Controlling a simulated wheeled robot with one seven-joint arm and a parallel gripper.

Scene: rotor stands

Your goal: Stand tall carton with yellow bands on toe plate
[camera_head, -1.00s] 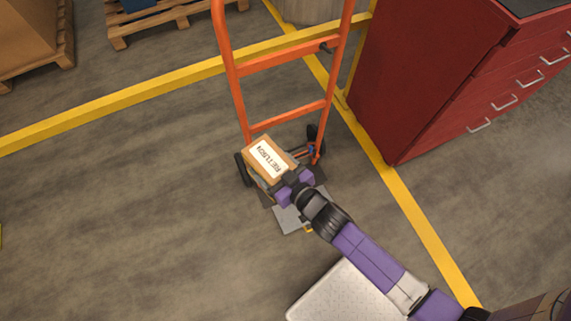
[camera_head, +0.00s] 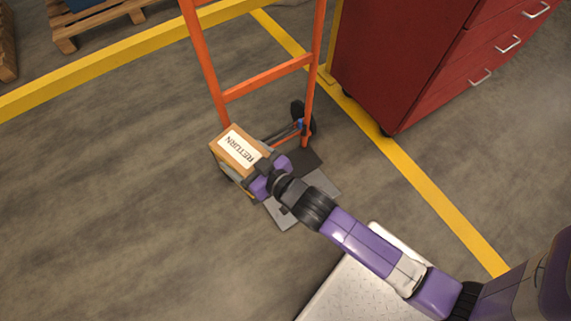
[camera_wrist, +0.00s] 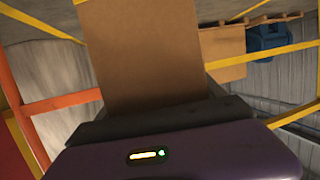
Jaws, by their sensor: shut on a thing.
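The tall carton (camera_head: 222,163) is brown, with a white RETURN label on its top and some yellow on its side. My gripper (camera_head: 257,172) is shut on it from the right. In the wrist view the carton's plain brown face (camera_wrist: 145,55) rises from the dark jaws (camera_wrist: 150,120), with a yellow edge at the top. The grey toe plate (camera_head: 318,191) lies at the foot of the orange hand truck (camera_head: 268,78). The carton appears at the plate's left side, and its base is mostly hidden, so I cannot tell whether it touches anything.
A red drawer cabinet (camera_head: 400,65) stands to the right of the hand truck, beyond a yellow floor line (camera_head: 440,210). A wooden pallet (camera_head: 100,22) lies at the back left. The floor at left is clear.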

